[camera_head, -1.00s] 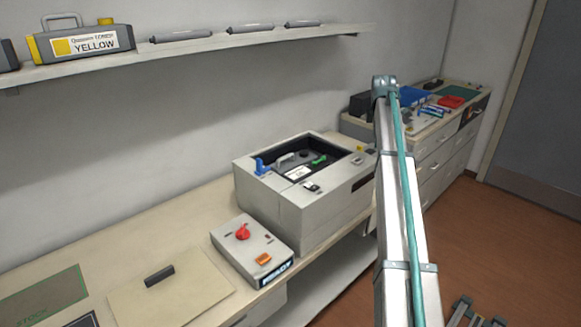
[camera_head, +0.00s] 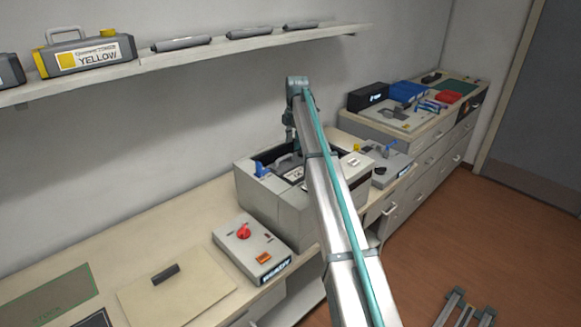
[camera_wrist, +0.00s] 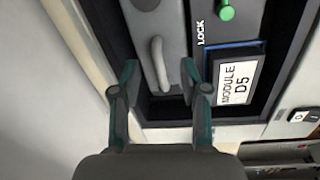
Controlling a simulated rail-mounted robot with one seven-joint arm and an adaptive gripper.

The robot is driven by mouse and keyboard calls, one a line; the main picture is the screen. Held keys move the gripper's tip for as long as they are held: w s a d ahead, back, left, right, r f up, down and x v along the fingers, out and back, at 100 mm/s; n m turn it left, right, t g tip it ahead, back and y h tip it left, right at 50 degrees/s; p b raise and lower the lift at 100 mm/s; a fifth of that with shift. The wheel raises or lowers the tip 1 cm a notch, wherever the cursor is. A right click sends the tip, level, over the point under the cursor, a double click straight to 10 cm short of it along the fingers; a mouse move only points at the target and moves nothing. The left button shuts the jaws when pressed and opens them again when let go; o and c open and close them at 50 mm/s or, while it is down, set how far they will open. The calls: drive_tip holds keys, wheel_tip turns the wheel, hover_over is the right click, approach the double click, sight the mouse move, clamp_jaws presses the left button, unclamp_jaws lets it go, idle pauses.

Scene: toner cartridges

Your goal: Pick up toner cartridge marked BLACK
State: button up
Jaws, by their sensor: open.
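No marking that reads BLACK is legible in either view. My gripper (camera_wrist: 160,78) is open, with its two fingers spread over the open bay of the grey machine (camera_head: 290,210). A grey handle (camera_wrist: 158,62) on a grey unit in the bay shows between the fingertips. The fingers are not closed on it, and I cannot tell how far above it they are. A label reading MODULE D5 (camera_wrist: 235,83), the word LOCK and a green knob (camera_wrist: 225,10) are to the right. In the head view my arm hides part of the bay.
The wall shelf (camera_head: 110,75) holds a YELLOW cartridge (camera_head: 88,55), several grey cylinders and a cut-off dark cartridge (camera_head: 10,70). A control box with a red knob (camera_head: 252,250) stands left of the machine. Another box with a blue lever (camera_head: 388,165) is to its right.

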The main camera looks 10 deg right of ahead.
sight(291, 164)
drive_tip(key=shift+w+a+f+p, duration=0.15)
drive_tip(key=shift+f+p, duration=0.35)
drive_tip(key=shift+f, duration=0.55)
drive_tip(key=shift+w+a+f+p, duration=0.15)
drive_tip(key=shift+f+p, duration=0.35)
drive_tip(key=shift+f, duration=0.6)
drive_tip(key=shift+w+f+p, duration=0.15)
drive_tip(key=shift+f+p, duration=0.35)
drive_tip(key=shift+f, duration=0.55)
clamp_jaws()
drive_tip(key=shift+r, duration=0.1)
